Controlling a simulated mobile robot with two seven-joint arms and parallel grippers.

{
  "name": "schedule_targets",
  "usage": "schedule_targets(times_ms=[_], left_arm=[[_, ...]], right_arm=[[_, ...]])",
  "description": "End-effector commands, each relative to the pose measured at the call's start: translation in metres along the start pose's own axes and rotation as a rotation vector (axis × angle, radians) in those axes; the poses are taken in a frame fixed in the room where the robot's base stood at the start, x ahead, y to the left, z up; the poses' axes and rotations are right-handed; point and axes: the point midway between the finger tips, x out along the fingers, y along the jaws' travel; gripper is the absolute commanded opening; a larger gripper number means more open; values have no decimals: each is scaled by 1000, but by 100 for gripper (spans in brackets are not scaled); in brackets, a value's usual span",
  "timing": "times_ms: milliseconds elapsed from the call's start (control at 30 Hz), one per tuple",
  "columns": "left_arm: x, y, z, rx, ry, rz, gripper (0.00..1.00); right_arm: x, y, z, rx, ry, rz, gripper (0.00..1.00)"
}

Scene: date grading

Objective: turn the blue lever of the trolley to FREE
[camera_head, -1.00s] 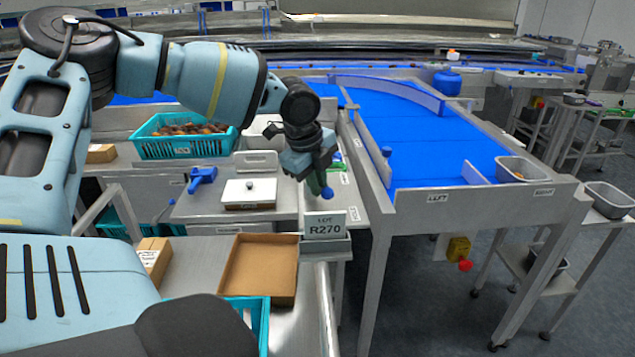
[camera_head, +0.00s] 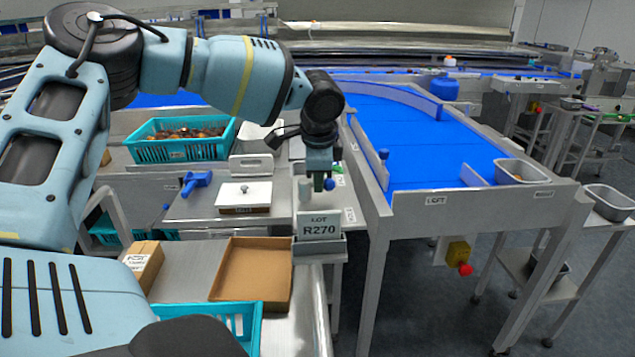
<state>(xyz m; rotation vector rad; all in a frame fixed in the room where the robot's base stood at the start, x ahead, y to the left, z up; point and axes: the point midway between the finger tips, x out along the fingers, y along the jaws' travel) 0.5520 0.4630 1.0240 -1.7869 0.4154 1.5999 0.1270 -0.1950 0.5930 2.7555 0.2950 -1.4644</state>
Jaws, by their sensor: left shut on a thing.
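My left gripper (camera_head: 320,180) points down beyond the LOT R270 sign, left of the blue conveyor. The arm and fingers hide the rest of the lever. Any FREE marking is too small or hidden to read, so I cannot tell the lever's exact setting. My right gripper is not in view.
The LOT R270 sign (camera_head: 319,227) stands just in front. An open cardboard box (camera_head: 280,302), a teal date crate (camera_head: 176,151) and a blue tool (camera_head: 195,182) lie to the left. The conveyor's steel frame (camera_head: 371,195) is close on the right.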

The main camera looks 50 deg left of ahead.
Motion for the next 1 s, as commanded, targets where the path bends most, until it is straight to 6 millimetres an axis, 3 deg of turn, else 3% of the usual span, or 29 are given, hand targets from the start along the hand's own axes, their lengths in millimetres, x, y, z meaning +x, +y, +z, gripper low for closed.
schedule_targets(times_ms=[600, 1000], left_arm=[[6, -17, -1, -557, -157, 1, 0], [7, -25, 4, -822, -233, 0, 0]], right_arm=[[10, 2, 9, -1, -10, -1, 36], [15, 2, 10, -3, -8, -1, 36]])
